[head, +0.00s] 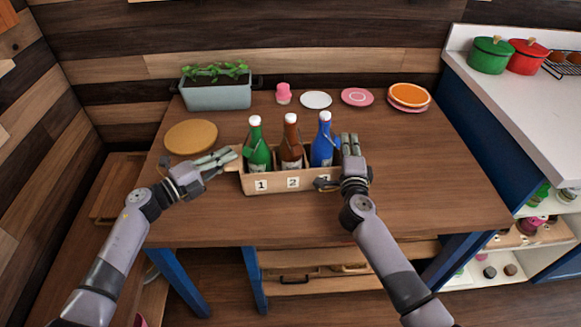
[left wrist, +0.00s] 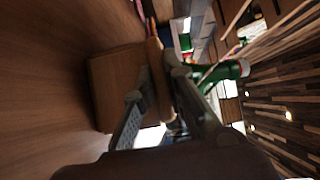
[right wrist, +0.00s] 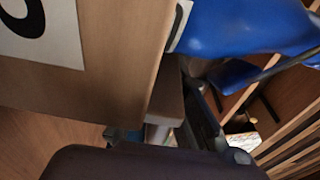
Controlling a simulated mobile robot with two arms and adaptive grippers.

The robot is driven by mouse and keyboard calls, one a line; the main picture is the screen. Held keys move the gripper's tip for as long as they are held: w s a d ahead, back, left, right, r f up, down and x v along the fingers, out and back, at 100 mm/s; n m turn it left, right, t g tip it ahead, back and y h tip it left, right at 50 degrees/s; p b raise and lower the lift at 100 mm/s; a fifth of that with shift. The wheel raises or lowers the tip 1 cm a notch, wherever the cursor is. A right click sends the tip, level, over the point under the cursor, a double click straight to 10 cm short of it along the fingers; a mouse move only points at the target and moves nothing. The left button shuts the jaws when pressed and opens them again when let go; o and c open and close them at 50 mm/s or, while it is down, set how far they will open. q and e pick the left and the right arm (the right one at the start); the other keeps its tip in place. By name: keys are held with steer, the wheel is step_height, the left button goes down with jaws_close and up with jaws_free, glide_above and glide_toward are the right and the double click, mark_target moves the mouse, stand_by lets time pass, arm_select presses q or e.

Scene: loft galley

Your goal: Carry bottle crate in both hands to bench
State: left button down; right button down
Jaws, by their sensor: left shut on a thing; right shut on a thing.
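The bottle crate (head: 276,184) is a wooden box with number labels on its front, at or just over the brown bench (head: 420,200) near its front edge. It holds a green bottle (head: 257,152), a brown bottle (head: 291,150) and a blue bottle (head: 322,148), all upright. My left gripper (head: 232,156) is shut on the crate's left end; the crate (left wrist: 112,85) also shows in the left wrist view. My right gripper (head: 338,166) is shut on the crate's right end and hides part of it. I cannot tell whether the crate's underside touches the bench.
A planter (head: 217,97) stands at the back left, with a round tan board (head: 191,136) in front of it. A pink cup (head: 283,94), a white plate (head: 316,100), a pink plate (head: 357,97) and orange plates (head: 408,96) line the back. The bench's right side is clear.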

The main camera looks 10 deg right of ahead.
arm_select(q)
steer(key=shift+f, duration=0.1)
stand_by(0.3)
